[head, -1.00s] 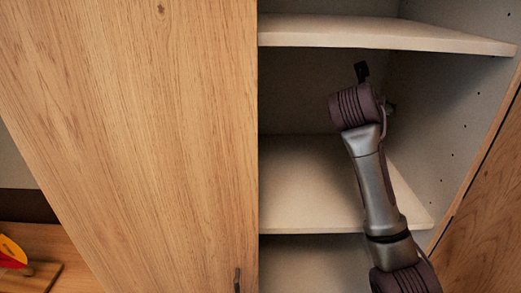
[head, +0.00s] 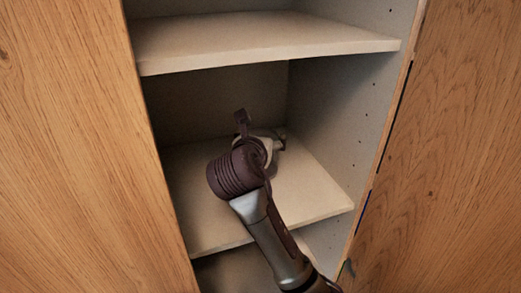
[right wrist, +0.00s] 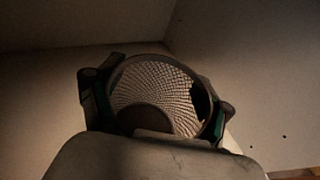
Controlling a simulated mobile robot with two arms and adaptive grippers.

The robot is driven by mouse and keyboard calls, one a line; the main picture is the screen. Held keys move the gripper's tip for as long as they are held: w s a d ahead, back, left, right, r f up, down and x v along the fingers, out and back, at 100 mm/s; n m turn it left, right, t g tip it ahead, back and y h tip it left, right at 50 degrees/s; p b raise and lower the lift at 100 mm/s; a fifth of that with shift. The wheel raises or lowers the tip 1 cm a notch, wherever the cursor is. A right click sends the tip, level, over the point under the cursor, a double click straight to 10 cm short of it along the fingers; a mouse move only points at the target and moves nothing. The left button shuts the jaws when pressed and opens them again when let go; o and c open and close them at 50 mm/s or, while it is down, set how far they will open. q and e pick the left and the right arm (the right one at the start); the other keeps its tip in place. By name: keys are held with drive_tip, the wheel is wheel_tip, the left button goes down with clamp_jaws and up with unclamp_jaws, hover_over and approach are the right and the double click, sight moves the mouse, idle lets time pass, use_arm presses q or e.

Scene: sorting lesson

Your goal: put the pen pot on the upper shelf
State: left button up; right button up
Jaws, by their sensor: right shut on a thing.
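The pen pot (right wrist: 158,85) is a round wire-mesh cup. In the right wrist view I look into its open top, and it appears empty. My right gripper (right wrist: 157,104) is shut on it, with one finger on each side. In the head view my right gripper (head: 268,142) is inside the cabinet opening, below the upper shelf (head: 260,48) and above the lower shelf (head: 312,203). My wrist largely hides the pot there. I cannot tell whether the pot touches the lower shelf. My left gripper is not in view.
A wooden door or panel (head: 70,150) stands left of the opening, and another wooden panel (head: 450,150) stands right of it. The cabinet's side wall (head: 340,110) is close to the right of my gripper. The visible part of the upper shelf is bare.

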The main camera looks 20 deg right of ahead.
sight(272, 169)
drive_tip(key=shift+s+a+f, duration=0.1)
drive_tip(key=shift+s+a, duration=0.1)
drive_tip(key=shift+s, duration=0.25)
drive_tip(key=shift+s+f, duration=0.1)
drive_tip(key=shift+f, duration=0.15)
wheel_tip(272, 169, down, 4)
drive_tip(key=shift+r+p, duration=0.25)
drive_tip(key=shift+p, duration=0.45)
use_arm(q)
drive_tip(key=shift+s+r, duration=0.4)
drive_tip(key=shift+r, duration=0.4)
use_arm(e)
drive_tip(key=shift+f, duration=0.1)
drive_tip(key=o, duration=1.1)
drive_tip(key=shift+f, duration=0.15)
drive_tip(key=shift+o, duration=0.2)
